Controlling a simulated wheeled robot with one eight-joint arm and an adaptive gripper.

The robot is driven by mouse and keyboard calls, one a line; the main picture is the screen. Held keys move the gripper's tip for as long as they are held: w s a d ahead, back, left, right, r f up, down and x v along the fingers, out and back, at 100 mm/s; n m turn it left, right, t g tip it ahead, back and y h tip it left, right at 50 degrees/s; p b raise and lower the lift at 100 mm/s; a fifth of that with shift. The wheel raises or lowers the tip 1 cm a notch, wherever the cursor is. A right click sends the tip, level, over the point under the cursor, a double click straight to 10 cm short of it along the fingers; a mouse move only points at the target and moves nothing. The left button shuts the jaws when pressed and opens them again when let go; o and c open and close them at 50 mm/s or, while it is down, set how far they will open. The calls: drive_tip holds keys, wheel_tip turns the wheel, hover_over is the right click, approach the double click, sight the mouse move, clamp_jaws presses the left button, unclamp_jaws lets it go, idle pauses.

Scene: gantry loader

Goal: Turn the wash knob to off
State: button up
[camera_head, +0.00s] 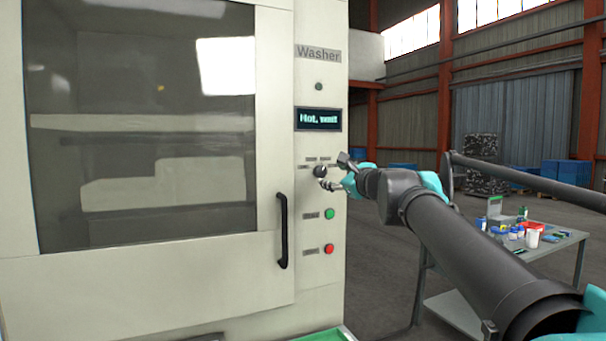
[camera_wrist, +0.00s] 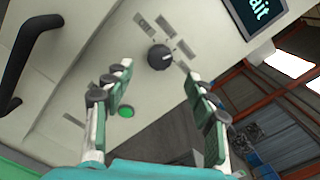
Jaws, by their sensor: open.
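The wash knob (camera_head: 320,171) is a round dark knob on the washer's pale control panel, below the display. My gripper (camera_head: 337,171) is in front of the panel, just right of the knob in the head view. In the wrist view my gripper (camera_wrist: 160,76) is open, its two fingers apart, with the knob beyond and between the tips. I cannot tell whether a finger touches it.
A display (camera_head: 318,119) reads "Hot, wait". A green button (camera_head: 329,214) and a red button (camera_head: 329,249) sit below the knob. A black door handle (camera_head: 283,230) sticks out at left. A table (camera_head: 567,240) with bottles stands at right.

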sight(322, 172)
drive_tip(key=x, duration=0.6)
drive_tip(key=shift+w+a, duration=0.1)
drive_tip(key=shift+w, duration=0.2)
drive_tip(key=c, duration=1.2)
drive_tip(key=shift+o, duration=0.2)
